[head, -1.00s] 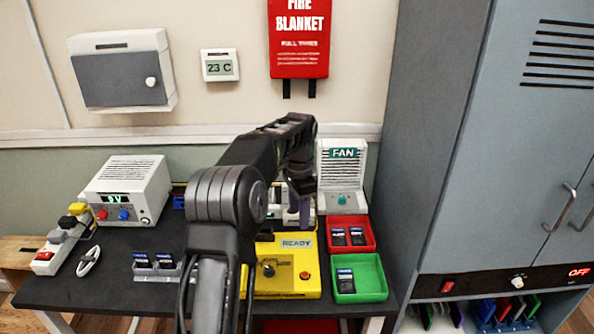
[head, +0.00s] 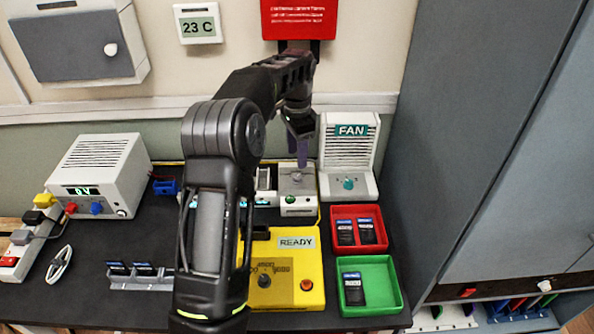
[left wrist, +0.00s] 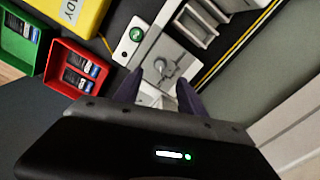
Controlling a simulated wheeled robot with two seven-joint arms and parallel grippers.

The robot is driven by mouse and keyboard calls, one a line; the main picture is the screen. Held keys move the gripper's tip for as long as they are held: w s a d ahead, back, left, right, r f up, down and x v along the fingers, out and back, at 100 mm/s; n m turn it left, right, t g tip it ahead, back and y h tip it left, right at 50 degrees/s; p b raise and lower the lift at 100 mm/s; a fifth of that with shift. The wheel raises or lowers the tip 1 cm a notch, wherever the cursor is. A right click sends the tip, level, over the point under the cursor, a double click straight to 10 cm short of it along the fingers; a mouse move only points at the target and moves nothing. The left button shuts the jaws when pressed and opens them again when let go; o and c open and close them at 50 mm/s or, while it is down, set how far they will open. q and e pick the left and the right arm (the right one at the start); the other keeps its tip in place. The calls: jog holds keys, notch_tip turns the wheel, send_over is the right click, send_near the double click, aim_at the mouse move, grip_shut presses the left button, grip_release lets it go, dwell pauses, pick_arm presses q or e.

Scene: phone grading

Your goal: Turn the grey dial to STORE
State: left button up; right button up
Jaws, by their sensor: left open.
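A dark grey dial (head: 264,280) sits on the front of the yellow box (head: 285,262), left of a red button; the lettering around it is too blurred to read. The box's display reads READY. My left gripper (head: 302,152) is behind and above the yellow box, over the pale grey fixture (head: 297,180), well away from the dial. Its purple fingers are apart and empty. In the left wrist view the left gripper (left wrist: 158,92) points at the fixture's round grey part (left wrist: 162,68); the dial is outside this view. My right gripper is not in view.
A red tray (head: 358,211) and a green tray (head: 390,264) stand right of the box. The fan (head: 349,150) stands behind them. A white power unit (head: 97,172) and a card rack (head: 140,283) are on the left. A grey cabinet (head: 450,150) borders the right.

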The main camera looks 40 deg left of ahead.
aim_at(297, 176)
pick_arm(q)
notch_tip(297, 176, down, 8)
jog(key=shift+r+p, duration=0.15)
jog(key=shift+p, duration=0.45)
grip_shut()
dwell(0.4)
